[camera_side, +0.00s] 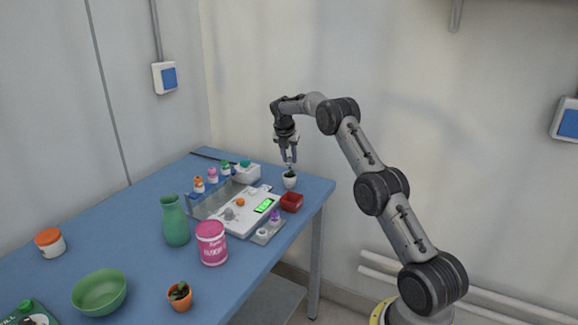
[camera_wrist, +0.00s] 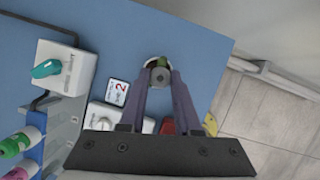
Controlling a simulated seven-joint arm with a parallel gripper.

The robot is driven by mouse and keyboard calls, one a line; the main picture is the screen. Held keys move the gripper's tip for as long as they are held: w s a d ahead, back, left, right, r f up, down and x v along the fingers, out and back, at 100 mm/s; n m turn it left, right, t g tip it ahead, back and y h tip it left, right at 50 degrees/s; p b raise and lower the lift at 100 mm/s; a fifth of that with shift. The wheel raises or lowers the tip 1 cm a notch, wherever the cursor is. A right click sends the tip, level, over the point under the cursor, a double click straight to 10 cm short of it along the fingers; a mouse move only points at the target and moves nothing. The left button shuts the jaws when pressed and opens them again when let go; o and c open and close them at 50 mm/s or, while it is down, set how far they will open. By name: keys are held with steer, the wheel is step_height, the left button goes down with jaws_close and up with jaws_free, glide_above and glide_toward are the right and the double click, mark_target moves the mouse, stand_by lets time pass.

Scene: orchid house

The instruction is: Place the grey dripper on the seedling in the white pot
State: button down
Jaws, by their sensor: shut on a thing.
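My gripper (camera_side: 290,162) points down, right above the white pot (camera_side: 290,182) at the far right corner of the blue table. In the wrist view my gripper (camera_wrist: 160,75) is shut on the grey dripper (camera_wrist: 160,76), a small round grey piece between the fingertips. The white pot shows behind it as a pale rim (camera_wrist: 151,60), with a bit of the green seedling (camera_wrist: 152,64) beside the dripper. The dripper and fingertips hide most of the seedling. I cannot tell whether the dripper touches the seedling.
A red box (camera_side: 291,203) and a white device with a green display (camera_side: 264,206) stand close to the pot. A white box with a teal knob (camera_wrist: 46,69) and a card marked 2 (camera_wrist: 117,92) are nearby. A green vase (camera_side: 175,222) and pink tub (camera_side: 211,244) stand nearer the front.

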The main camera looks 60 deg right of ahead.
mark_target(288, 160)
steer(key=shift+w+d+f, duration=0.1)
steer(key=shift+w+f, duration=0.05)
steer(key=shift+f, duration=1.55)
steer(key=shift+f, duration=0.1)
steer(key=c, duration=0.6)
jaws_free()
